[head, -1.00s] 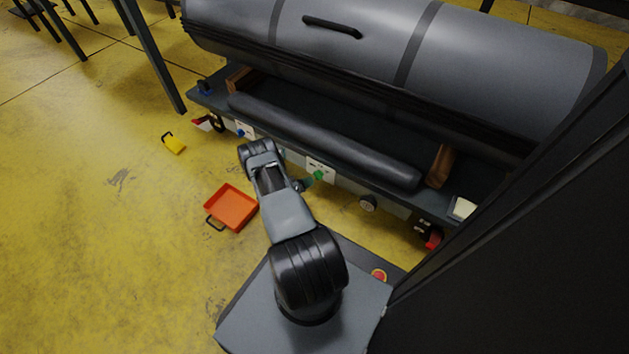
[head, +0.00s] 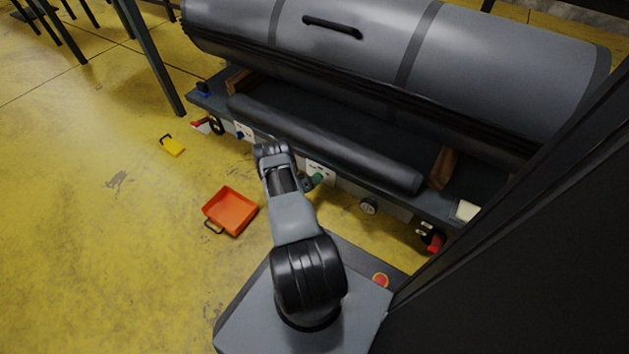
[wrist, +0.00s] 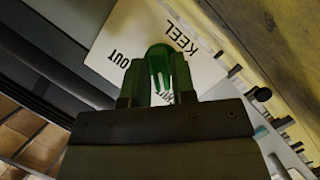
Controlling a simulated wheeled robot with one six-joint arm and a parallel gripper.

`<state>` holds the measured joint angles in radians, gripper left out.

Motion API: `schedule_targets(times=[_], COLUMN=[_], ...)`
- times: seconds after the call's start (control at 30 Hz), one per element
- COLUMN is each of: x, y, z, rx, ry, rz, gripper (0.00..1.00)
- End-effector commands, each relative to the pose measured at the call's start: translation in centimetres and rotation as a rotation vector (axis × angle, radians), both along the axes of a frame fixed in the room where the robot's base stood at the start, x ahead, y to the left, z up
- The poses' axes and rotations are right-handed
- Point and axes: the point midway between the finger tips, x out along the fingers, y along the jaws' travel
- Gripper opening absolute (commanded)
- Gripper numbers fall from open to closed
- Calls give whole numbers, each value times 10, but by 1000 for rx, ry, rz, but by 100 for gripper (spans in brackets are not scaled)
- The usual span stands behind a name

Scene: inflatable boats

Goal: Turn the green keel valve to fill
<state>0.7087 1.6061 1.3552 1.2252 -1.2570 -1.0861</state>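The green keel valve (wrist: 158,62) sits on a white label plate (wrist: 120,60) reading KEEL and OUT in the wrist view. A third word below is mostly covered by the valve and my gripper. My gripper (wrist: 158,85) is right at the valve, its fingers on either side of the green handle. Narrow pale gaps show between the green parts, so I cannot tell whether the fingers press on it. In the head view my gripper (head: 314,181) is in front of the same white plate (head: 322,168) and hides most of the valve.
A grey rolled boat (head: 455,60) lies above the bench with a dark tube (head: 320,143) in front. A round gauge (head: 368,206) and a red-handled part (head: 434,242) are to the right. An orange tray (head: 231,211) and a yellow item (head: 173,146) lie on the open floor.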

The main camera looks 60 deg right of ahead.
Motion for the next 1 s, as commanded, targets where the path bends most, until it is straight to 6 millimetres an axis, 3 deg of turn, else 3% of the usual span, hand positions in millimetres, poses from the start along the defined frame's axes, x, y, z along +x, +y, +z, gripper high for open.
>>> schedule_targets(times=[0.23,0.67,1.0], x=[0,-1,-3], y=[0,0,0], z=[0,1,3], rx=[0,1,-1], ry=[0,-77,-357], rz=[0,0,-1], gripper=[0,0,0])
